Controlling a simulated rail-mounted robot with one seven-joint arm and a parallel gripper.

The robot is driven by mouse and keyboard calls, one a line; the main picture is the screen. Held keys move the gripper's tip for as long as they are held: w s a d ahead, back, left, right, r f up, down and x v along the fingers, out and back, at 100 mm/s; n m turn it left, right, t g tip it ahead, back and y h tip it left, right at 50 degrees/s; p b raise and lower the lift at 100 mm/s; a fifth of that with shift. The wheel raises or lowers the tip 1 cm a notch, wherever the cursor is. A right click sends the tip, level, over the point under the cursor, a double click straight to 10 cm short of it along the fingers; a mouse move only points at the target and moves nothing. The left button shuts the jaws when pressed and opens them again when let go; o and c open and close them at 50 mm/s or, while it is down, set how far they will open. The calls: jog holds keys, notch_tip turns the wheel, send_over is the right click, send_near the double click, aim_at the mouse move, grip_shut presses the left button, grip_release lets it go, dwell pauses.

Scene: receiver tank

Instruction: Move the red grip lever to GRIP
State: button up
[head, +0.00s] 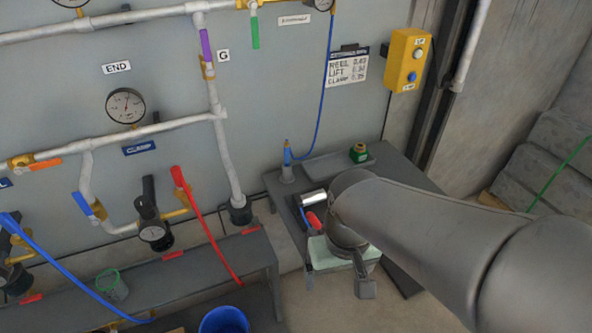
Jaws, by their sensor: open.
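A short red lever (313,220) shows on the small dark table, beside a silver cylinder (314,198) and just left of my gripper. No GRIP marking can be read near it. My gripper (336,284) points down in front of the table and is open, with its fingers apart. A pale green block (343,256) shows between and behind the fingers; I cannot tell whether they touch it. My wrist and arm cover what is right of the red lever.
The small dark table (395,178) carries a blue hose fitting (288,162) and a green-and-brass part (358,153). A low bench (190,268) and blue bucket (224,320) stand left. A yellow button box (407,60) is on the wall.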

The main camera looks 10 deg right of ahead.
jog(key=shift+w+r, duration=0.1)
jog(key=shift+w, duration=0.1)
jog(key=c, duration=0.7)
jog(key=w+r+n, duration=0.1)
jog(key=w+n, duration=0.2)
jog(key=w+r+n+b, duration=0.1)
jog(key=w+r+n, duration=0.1)
jog(key=w+n, duration=0.1)
jog(key=w+r+n, duration=0.1)
jog(key=w+n, duration=0.2)
jog(key=n, duration=0.1)
jog(key=shift+w+r+g, duration=0.3)
jog(key=shift+w, duration=0.05)
jog(key=shift+c, duration=1.4)
jog(key=n+b, duration=0.1)
jog(key=n, duration=1.1)
send_near(313, 220)
jog(key=f, duration=0.7)
jog(key=w+f+b, duration=0.1)
jog(key=f, duration=0.3)
jog(key=shift+f, duration=0.25)
grip_shut()
